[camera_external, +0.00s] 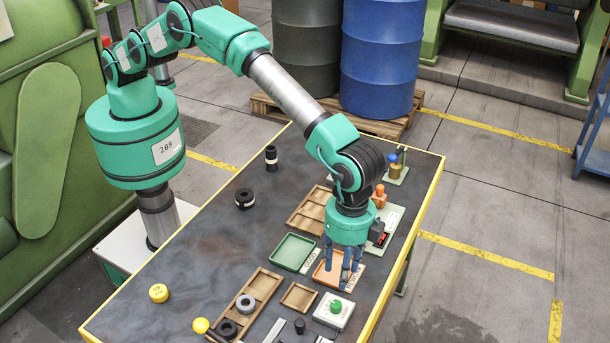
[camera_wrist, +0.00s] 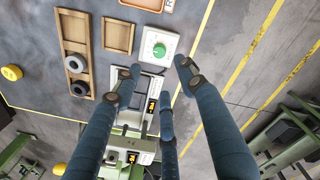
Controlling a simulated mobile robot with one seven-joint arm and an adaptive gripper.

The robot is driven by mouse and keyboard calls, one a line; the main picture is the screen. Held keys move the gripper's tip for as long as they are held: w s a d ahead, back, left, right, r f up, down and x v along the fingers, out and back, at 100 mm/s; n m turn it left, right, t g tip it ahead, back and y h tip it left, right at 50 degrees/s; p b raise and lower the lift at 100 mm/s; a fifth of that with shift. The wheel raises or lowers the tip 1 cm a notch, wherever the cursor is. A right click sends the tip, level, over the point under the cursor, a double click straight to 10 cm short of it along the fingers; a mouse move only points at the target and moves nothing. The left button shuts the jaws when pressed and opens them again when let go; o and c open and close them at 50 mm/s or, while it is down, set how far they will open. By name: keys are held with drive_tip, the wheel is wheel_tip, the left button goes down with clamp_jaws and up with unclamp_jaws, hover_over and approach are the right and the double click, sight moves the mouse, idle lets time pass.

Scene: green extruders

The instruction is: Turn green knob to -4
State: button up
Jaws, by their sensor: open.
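The green knob (camera_external: 336,306) sits on a white square plate (camera_external: 345,318) near the front right of the table. In the wrist view the green knob (camera_wrist: 159,50) shows at the top centre on its white dial plate (camera_wrist: 170,40). The dial marks are too small to read. My gripper (camera_external: 347,272) is open and empty, with its fingers pointing down. In the external view it hangs behind the knob, over an orange tray. In the wrist view my gripper's (camera_wrist: 160,82) blue fingers spread below the knob in the picture, apart from it.
The orange tray (camera_external: 322,276), a green tray (camera_external: 292,251) and wooden trays (camera_external: 262,290) lie around the knob. A grey and a black ring sit in one tray. A device with a digital display (camera_wrist: 151,106) shows beneath the fingers.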

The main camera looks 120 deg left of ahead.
sight(337, 304)
drive_tip(key=f, duration=0.8)
drive_tip(key=f+b, duration=0.1)
drive_tip(key=f, duration=0.3)
drive_tip(key=shift+s+d+f, duration=0.2)
drive_tip(key=shift+d+f, duration=0.05)
drive_tip(key=shift+f, duration=0.05)
drive_tip(key=shift+c, duration=0.2)
clamp_jaws()
